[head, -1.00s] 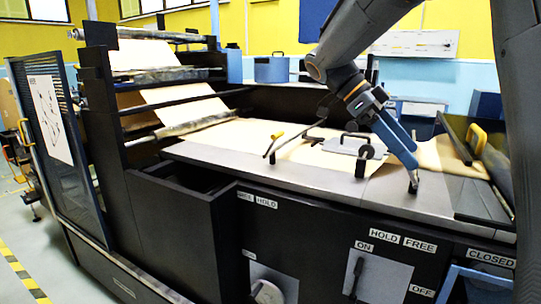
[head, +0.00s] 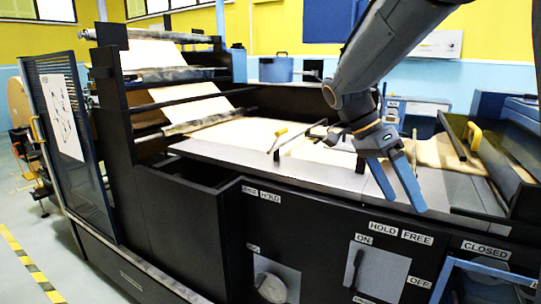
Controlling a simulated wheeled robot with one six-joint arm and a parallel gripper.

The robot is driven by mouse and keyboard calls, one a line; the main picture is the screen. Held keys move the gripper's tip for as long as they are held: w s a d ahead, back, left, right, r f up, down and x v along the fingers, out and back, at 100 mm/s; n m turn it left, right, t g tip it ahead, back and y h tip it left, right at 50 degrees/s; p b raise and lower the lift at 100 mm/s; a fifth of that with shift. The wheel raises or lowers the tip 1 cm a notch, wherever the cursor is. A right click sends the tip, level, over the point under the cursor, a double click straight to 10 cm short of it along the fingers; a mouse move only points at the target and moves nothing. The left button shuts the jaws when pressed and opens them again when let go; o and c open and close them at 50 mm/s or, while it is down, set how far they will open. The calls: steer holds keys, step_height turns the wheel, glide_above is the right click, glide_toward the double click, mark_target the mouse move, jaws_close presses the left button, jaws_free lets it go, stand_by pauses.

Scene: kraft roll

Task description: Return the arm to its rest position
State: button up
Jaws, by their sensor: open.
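My gripper (head: 402,208) hangs at the end of my arm in the head view, in front of the machine's right half. Its two blue fingers point down and are spread apart with nothing between them. It appears in front of the grey table edge and above the HOLD and FREE labels (head: 418,236). My arm comes down from the top right. Part of the machine's table top behind the gripper is hidden.
The black machine carries a kraft paper web (head: 235,132) over its table. A yellow-ended lever (head: 281,132) and a yellow handle (head: 472,135) stand up from it. A lever (head: 356,270) is on the front panel.

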steer(key=s+a+f+n+t+y, duration=0.2)
steer(key=s+a+f+n+y, duration=0.1)
steer(key=s+f+n, duration=0.3)
steer(key=s+a+f+n+t+y, duration=0.1)
steer(key=s+a+f+n, duration=0.4)
steer(key=f+n, duration=0.5)
steer(key=shift+s+f+n+t+y, duration=0.35)
steer(key=shift+s+f+y, duration=0.25)
steer(key=shift+f+y, duration=0.35)
steer(key=shift+a, duration=0.1)
